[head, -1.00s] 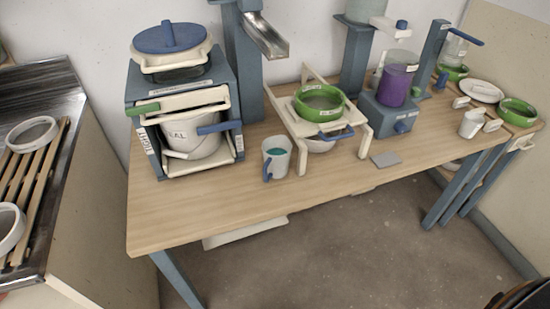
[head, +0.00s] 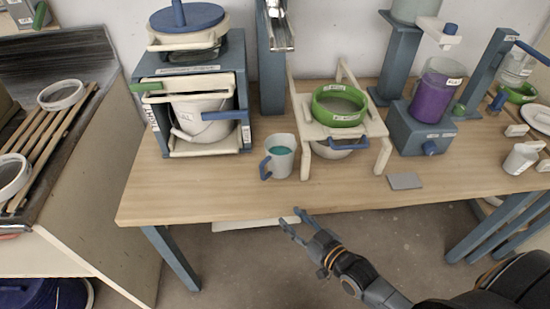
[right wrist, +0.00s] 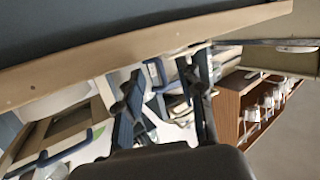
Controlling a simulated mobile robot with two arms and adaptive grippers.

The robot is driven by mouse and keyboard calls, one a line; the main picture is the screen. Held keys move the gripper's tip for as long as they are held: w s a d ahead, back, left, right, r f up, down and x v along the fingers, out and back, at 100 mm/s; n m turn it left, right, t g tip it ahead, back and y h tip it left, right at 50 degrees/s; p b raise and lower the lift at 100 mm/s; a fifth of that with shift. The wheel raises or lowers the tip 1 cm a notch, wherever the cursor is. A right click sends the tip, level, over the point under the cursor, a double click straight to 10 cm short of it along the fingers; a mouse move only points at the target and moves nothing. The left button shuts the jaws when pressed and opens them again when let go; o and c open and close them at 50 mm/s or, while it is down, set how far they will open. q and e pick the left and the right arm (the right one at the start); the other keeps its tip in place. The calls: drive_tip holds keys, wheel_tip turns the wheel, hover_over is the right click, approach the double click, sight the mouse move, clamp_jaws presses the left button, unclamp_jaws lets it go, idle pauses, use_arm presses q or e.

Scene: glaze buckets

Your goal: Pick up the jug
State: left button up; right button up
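A pale jug (head: 280,157) with a blue handle on its left and teal liquid inside stands upright on the wooden table, near its front edge. A second small white jug-like vessel (head: 519,159) stands at the table's right. My right gripper (head: 291,217) is in front of the table edge, below and apart from the blue-handled jug, with its fingers spread and nothing between them. Its two open fingers also show in the right wrist view (right wrist: 158,92), where I cannot make out the jug. My left gripper is not in view.
A green-rimmed sieve (head: 339,119) on a white stand is just right of the jug. A blue frame (head: 246,92) holding a white bucket (head: 200,118) is to its left. A flat grey piece (head: 404,181) lies near the front edge. The table's front left (head: 185,196) is clear.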

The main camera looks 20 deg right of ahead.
wheel_tip(320, 180, up, 4)
drive_tip(key=t+y, duration=0.1)
drive_tip(key=t, duration=0.1)
approach(263, 174)
drive_tip(key=x, duration=0.4)
drive_tip(key=shift+d+r+p, duration=0.1)
drive_tip(key=shift+r+p, duration=0.05)
drive_tip(key=shift+p, duration=0.25)
drive_tip(key=shift+p+x, duration=0.4)
drive_tip(key=shift+x, duration=2.3)
drive_tip(key=shift+s, duration=0.1)
drive_tip(key=shift+c, duration=0.4)
clamp_jaws()
